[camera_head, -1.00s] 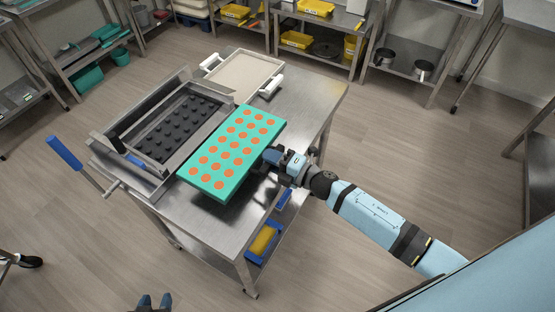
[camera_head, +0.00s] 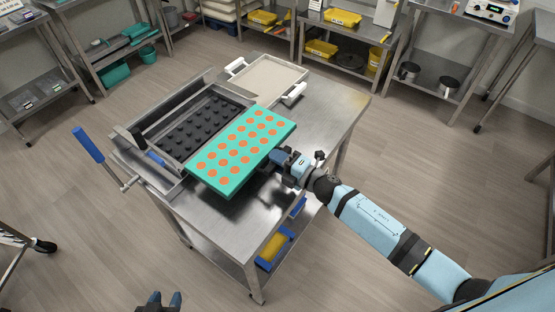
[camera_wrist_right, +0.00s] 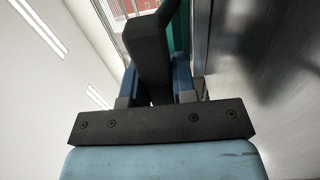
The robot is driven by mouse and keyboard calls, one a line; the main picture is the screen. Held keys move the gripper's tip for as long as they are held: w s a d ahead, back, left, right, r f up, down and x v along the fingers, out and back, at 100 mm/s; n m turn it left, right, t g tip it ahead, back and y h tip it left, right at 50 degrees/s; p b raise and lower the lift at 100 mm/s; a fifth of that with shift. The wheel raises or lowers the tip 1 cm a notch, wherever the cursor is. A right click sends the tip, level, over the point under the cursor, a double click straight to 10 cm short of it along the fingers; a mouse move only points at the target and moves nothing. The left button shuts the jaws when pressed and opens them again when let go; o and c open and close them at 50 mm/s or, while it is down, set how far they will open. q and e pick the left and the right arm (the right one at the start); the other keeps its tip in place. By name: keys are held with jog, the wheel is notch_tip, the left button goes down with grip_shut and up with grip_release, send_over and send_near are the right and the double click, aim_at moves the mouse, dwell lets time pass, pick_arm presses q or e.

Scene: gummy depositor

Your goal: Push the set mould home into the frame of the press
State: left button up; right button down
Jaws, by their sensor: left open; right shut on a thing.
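The set mould is a teal slab (camera_head: 240,153) with rows of orange round fillings. It lies at the right side of the press frame (camera_head: 168,178), and its left edge overlaps the frame's right edge. Inside the frame is a dark plate with black studs (camera_head: 190,125). My left gripper (camera_head: 164,301) shows at the bottom edge, open and empty, far from the mould.
The press has a blue-handled lever (camera_head: 88,144) at its left. A pale tray with white handles (camera_head: 268,80) stands behind on the steel table (camera_head: 325,110). A blue bin with a yellow item (camera_head: 273,249) sits on the shelf below. The table right of the mould is clear.

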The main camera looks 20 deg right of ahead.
jog(key=shift+w, duration=0.1)
jog(key=shift+w+a, duration=0.2)
jog(key=shift+w, duration=0.05)
jog(key=shift+s+d, duration=0.1)
jog(key=shift+s, duration=0.05)
dwell(0.7)
jog(key=shift+s, duration=0.1)
dwell(0.7)
jog(key=shift+r, duration=0.15)
dwell(0.5)
